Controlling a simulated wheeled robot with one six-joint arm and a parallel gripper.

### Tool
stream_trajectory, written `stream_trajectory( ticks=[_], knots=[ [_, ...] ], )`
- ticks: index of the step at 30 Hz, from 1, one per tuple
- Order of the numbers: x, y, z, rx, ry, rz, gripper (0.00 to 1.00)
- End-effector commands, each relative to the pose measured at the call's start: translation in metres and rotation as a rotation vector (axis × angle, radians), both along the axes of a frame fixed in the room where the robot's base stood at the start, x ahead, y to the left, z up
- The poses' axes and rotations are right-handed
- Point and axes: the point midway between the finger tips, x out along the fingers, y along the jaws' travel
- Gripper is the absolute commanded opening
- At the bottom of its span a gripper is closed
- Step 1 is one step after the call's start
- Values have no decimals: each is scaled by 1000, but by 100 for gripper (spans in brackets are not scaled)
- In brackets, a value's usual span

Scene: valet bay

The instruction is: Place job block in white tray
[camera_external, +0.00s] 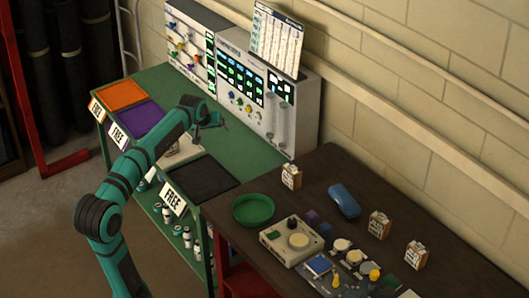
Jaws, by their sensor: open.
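The white tray (178,160) sits on the green bench between a purple tray (133,123) and a black tray (203,181). My arm covers part of it, and its contents are too small to tell. My gripper (217,118) is open, above the bench beyond the white tray. No block shows clearly between its fingers. Which thing is the job block cannot be told for sure. A small purple block (313,215) and a dark blue block (325,229) lie on the dark table.
An orange tray (122,95) is at the bench's far end. Control panels (240,85) stand along the wall behind. The brown table holds a green dish (253,209), a blue case (343,200), a beige device (291,241) and small labelled boxes (380,225).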

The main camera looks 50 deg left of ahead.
Motion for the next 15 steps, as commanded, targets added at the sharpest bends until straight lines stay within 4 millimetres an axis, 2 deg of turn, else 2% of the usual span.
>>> stream_trajectory(
  ticks=[1,3,8,15],
  knots=[
    [-5,-22,6,29,-33,-42,85],
    [-12,-47,13,72,-78,-96,85],
    [-32,-100,25,165,-182,-215,85],
    [-73,-173,37,301,-350,-380,85]
  ],
)
